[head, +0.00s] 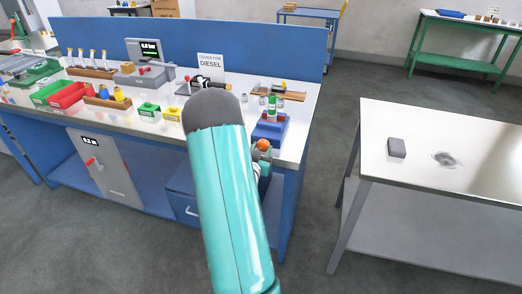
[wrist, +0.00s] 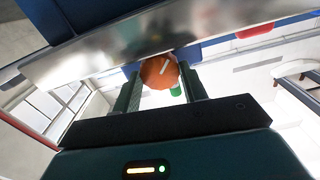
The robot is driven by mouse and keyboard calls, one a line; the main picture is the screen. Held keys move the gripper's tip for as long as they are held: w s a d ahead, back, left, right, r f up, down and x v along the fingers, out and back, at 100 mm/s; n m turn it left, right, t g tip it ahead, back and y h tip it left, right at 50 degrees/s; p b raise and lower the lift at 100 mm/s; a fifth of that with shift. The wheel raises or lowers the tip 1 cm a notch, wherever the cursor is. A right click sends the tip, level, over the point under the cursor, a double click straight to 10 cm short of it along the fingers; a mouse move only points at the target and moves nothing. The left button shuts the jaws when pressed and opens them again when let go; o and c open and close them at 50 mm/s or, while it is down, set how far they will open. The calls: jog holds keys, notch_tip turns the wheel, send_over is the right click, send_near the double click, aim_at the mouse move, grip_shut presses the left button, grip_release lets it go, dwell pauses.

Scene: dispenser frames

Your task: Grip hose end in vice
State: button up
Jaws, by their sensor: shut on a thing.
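My gripper (wrist: 160,82) is shut on an orange, faceted round knob (wrist: 157,72), which has a pale bar across its face. In the head view the orange knob (head: 263,145) shows at the front edge of the blue bench, just right of my arm. My gripper there is mostly hidden behind my teal arm link. A blue fixture (head: 269,127) stands on the bench corner just above the knob, with an upright green and white piece (head: 271,106) at it. I cannot tell for sure whether this fixture is the vice. The hose end cannot be made out.
A steel table (head: 455,140) with a grey block (head: 396,148) stands at right. The floor between them is clear.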

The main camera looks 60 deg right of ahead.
jog(key=shift+m, duration=1.5)
jog(key=o, duration=1)
jog(key=shift+c, duration=0.2)
jog(key=s+a, duration=0.2)
jog(key=a, duration=1.1)
jog(key=shift+a, duration=0.35)
jog(key=shift+s, duration=0.1)
